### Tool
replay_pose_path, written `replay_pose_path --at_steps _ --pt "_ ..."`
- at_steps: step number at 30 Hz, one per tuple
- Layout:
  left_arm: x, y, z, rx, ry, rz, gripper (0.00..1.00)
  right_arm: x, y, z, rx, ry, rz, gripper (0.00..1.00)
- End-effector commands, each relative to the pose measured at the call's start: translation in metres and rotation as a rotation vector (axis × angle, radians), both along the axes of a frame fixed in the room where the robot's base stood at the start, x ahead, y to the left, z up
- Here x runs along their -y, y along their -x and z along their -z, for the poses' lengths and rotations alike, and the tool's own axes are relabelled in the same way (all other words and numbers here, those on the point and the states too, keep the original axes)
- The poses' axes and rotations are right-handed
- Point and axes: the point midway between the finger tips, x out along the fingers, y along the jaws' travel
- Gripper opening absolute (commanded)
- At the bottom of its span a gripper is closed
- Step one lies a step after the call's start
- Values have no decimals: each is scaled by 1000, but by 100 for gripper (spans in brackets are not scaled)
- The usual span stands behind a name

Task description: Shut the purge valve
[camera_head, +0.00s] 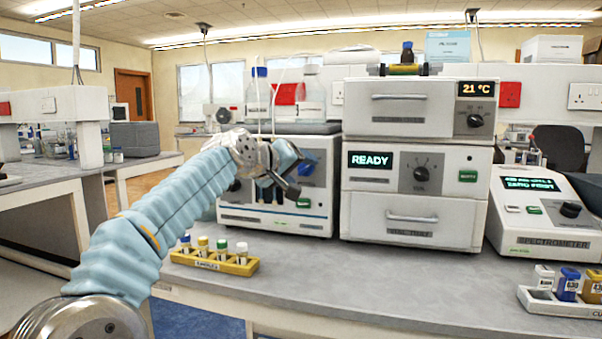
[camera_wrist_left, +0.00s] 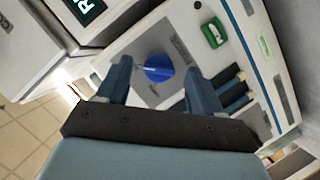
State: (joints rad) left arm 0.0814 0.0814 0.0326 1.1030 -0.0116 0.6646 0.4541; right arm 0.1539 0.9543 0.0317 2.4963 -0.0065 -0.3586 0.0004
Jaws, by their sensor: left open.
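The purge valve appears to be the round blue knob (camera_head: 307,164) on the front of the white bottle-topped instrument (camera_head: 325,213). In the left wrist view the blue knob (camera_wrist_left: 158,68) sits on a grey panel and shows between my two fingers, with a small pale mark on its left side. My left gripper (camera_head: 289,178) is in front of that instrument, close to the knob. It is open and empty, its fingertips (camera_wrist_left: 158,72) on either side of the knob in the picture. I cannot tell whether they touch it. My right gripper is not in view.
A green button (camera_wrist_left: 214,33) is near the knob. Solvent bottles (camera_head: 258,96) stand on top. A stacked oven unit (camera_head: 385,195) reading READY is to the right, then a spectrometer (camera_head: 540,220). A yellow vial rack (camera_head: 212,262) is at the front left. The bench front centre is clear.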

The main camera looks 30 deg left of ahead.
Motion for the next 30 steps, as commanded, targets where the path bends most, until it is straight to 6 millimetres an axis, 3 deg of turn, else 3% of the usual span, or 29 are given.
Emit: replay_pose_path --at_steps 9,15,20,30 --pt "-4 75 -20 4 -1 -2 66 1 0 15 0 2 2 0" --pt "-5 107 -30 0 0 0 66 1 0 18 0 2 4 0" --pt "-5 117 -32 -2 0 1 66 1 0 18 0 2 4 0" --pt "-5 117 -33 -2 0 1 66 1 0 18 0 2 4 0"
